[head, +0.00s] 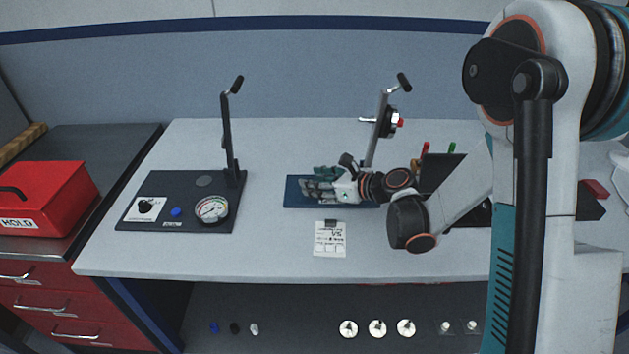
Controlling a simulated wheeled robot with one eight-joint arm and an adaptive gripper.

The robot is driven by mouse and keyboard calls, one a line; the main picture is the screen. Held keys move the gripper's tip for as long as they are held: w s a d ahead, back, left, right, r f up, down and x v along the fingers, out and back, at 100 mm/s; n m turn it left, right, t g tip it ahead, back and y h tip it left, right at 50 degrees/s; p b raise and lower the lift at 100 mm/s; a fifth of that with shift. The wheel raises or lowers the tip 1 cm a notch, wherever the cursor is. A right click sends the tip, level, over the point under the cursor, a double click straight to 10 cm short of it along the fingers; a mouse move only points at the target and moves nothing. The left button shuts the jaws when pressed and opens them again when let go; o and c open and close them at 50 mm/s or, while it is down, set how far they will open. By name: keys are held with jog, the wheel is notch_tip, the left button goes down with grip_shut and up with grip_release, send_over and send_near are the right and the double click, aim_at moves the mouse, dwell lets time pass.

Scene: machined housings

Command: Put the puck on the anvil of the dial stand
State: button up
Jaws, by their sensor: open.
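The dial stand has a blue base (296,203), a grey upright post and a black-and-silver dial (388,123) seen nearly edge-on. My gripper (314,185) is low over the blue base, fingers pointing left. It is open. The gripper covers the middle of the base, so the anvil cannot be made out. I cannot make out the puck for certain; anything between or under the fingers is hidden. Whether the fingers touch the base is not clear.
A black fixture (140,222) with a pressure gauge (212,209) and lever post stands left. A red box (45,197) sits far left. Several round metal parts (377,329) show below the bench edge. The table between both fixtures is clear.

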jog(key=p+v, duration=0.3)
jog(key=v, duration=0.8)
jog(key=shift+r, duration=0.15)
jog(key=s+d+r+n+h, duration=0.3)
jog(key=s+r+n, duration=0.1)
jog(key=s+n, duration=0.4)
jog(key=s+d+r+n+h, duration=0.3)
jog(key=s+n+h, duration=0.1)
jog(key=s+n, duration=0.4)
jog(key=s+d+r+n+g+h, duration=0.1)
jog(key=s+d+r+n+h, duration=0.2)
jog(key=s+n, duration=0.5)
jog(key=shift+d+r+n+h, duration=0.15)
jog(key=shift+r+n+h, duration=0.25)
jog(key=shift+r+n, duration=0.45)
